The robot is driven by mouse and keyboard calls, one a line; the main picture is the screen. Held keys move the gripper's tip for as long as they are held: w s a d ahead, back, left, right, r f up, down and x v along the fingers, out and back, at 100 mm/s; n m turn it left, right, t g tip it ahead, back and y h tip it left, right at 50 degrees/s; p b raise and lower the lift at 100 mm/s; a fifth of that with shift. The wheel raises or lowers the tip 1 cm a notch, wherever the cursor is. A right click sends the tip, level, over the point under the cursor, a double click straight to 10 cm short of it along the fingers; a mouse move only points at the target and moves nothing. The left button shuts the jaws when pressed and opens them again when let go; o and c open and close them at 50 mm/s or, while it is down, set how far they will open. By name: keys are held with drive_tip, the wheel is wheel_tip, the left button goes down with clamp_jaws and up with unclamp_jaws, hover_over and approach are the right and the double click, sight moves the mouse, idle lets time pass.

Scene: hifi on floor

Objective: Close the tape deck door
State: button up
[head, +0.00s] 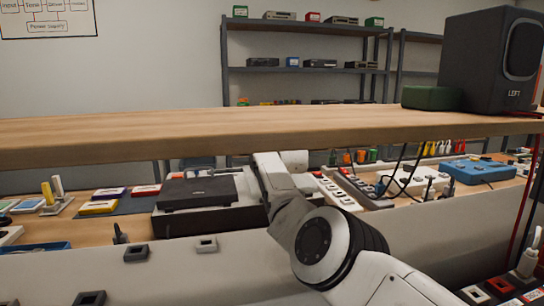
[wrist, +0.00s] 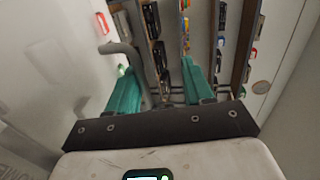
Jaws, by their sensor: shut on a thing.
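My gripper (wrist: 158,66) shows in the wrist view as two green fingers, spread apart. A grey curved handle (wrist: 119,47) bends in beside the left finger and runs down between the two; their contact is hard to make out. A pale panel (wrist: 62,60) fills the left of that view, beside the handle. In the head view my white arm reaches down the middle to the bench, and my fingertips are hidden. A dark flat device with a black lid (head: 197,191) sits left of my arm. I cannot tell which surface is the tape deck door.
A wooden shelf board (head: 200,137) crosses above the bench, carrying a black speaker (head: 490,62) and a green box (head: 430,98). A white power strip (head: 333,192), cables and a blue case (head: 480,170) lie right of my arm. Small coloured boxes (head: 99,207) lie at left.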

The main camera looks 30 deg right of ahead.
drive_tip(key=shift+o, duration=0.8)
drive_tip(key=shift+r, duration=0.85)
drive_tip(key=shift+s+a+r+p, duration=0.25)
drive_tip(key=shift+r+p, duration=0.2)
drive_tip(key=shift+p, duration=0.3)
drive_tip(key=shift+s+p, duration=0.2)
drive_tip(key=shift+p, duration=0.2)
drive_tip(key=shift+s+a+f+p, duration=0.1)
drive_tip(key=shift+s+f+p, duration=0.15)
drive_tip(key=shift+s+p, duration=0.3)
drive_tip(key=shift+s+a+f, duration=0.1)
drive_tip(key=shift+s+f, duration=0.35)
drive_tip(key=shift+s, duration=0.15)
drive_tip(key=shift+f+p+v, duration=0.15)
drive_tip(key=shift+p+v, duration=0.15)
drive_tip(key=shift+v, duration=1.5)
drive_tip(key=shift+f+p+v, duration=0.15)
drive_tip(key=shift+p+v, duration=0.1)
drive_tip(key=shift+v, duration=1.6)
drive_tip(key=shift+s, duration=0.1)
